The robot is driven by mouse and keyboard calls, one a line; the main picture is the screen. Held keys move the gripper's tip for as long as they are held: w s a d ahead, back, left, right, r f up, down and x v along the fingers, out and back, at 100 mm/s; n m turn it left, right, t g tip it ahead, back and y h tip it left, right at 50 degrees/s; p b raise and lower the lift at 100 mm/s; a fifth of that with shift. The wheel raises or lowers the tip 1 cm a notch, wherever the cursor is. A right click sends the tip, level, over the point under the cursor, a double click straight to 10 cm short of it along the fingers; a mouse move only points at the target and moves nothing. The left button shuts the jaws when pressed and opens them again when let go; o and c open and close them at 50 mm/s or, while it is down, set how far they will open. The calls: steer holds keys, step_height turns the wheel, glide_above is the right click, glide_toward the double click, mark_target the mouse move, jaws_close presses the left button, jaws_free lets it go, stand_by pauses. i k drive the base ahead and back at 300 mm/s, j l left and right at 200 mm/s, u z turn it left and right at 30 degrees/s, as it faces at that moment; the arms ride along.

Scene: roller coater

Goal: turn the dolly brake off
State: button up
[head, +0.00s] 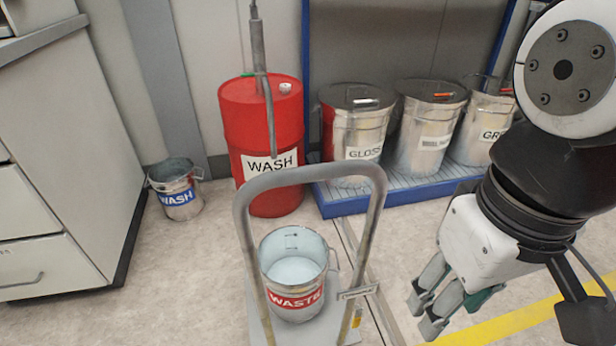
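The dolly is a grey push cart with a tall tubular handle (247,240) standing upright at the bottom centre of the head view. Its deck is mostly hidden by a bucket and cut off by the lower edge. A small grey bracket or lever (357,293) sits by the right handle leg, with a yellow label below it. I cannot tell whether this is the brake, or how the brake is set. My gripper (425,316) is to the right of the dolly, apart from it, pointing down and left. It appears empty, but its finger opening is unclear.
A metal WASTE bucket (294,280) with pale liquid stands on the dolly. Behind are a red WASH drum (262,125), a small WASH bucket (178,187) and lidded cans, including GLOSS (355,125), on a blue pallet (345,200). Drawers (50,240) stand left. Floor between drawers and dolly is clear.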

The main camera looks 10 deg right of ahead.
mark_target(356, 321)
steer(key=k, duration=0.4)
steer(key=i+j+z, duration=0.15)
steer(key=j, duration=0.15)
steer(key=i+j+z, duration=0.3)
steer(key=j, duration=0.3)
steer(key=k+j+u, duration=0.15)
steer(key=k+u, duration=0.15)
steer(key=u, duration=0.15)
steer(key=k+j+u, duration=0.2)
steer(key=u, duration=0.25)
steer(key=k, duration=0.05)
